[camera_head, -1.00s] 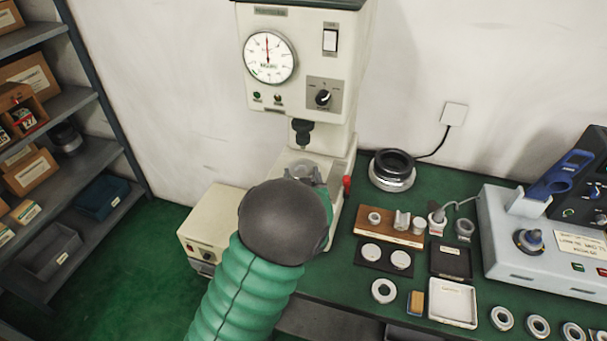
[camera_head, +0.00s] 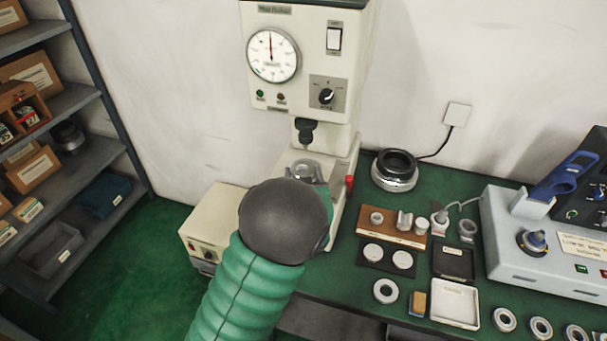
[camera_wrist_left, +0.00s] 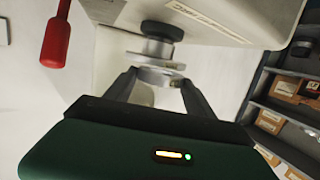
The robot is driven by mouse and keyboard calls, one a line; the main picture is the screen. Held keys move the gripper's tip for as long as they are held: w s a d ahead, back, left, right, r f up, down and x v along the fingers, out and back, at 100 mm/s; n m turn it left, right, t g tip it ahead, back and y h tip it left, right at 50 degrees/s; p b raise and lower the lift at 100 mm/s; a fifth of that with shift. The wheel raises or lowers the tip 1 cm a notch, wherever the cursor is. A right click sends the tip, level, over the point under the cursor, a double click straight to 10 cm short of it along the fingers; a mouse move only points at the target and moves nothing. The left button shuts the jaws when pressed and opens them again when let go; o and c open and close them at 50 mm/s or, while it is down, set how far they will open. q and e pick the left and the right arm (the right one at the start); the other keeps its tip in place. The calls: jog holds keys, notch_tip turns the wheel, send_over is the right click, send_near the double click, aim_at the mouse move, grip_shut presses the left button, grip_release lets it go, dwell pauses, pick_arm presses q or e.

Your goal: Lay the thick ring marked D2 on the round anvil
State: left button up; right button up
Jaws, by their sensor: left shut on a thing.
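My left gripper (camera_head: 306,174) is at the round anvil area of the tester, below its dark plunger (camera_head: 305,131); my dark wrist hides most of the fingers. In the left wrist view, the two fingers (camera_wrist_left: 158,77) are closed on a pale metal ring (camera_wrist_left: 160,74), seen nearly edge-on below the dark plunger (camera_wrist_left: 162,33). Another pale metal disc edge (camera_wrist_left: 155,59) shows close to it. I cannot tell ring from anvil clearly, nor whether they touch. No D2 mark is readable. My right gripper is not in view.
The tester's red-tipped lever (camera_head: 349,184) is just right of the gripper. Loose rings, including one (camera_head: 385,291), a white tray (camera_head: 454,304) and a grey instrument (camera_head: 530,250) are to the right.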

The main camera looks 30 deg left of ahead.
pick_arm(q)
jog(key=shift+d+f+b, duration=0.3)
jog(key=o, duration=1.7)
jog(key=shift+c, duration=0.2)
jog(key=shift+o, duration=1.1)
jog(key=shift+a, duration=0.15)
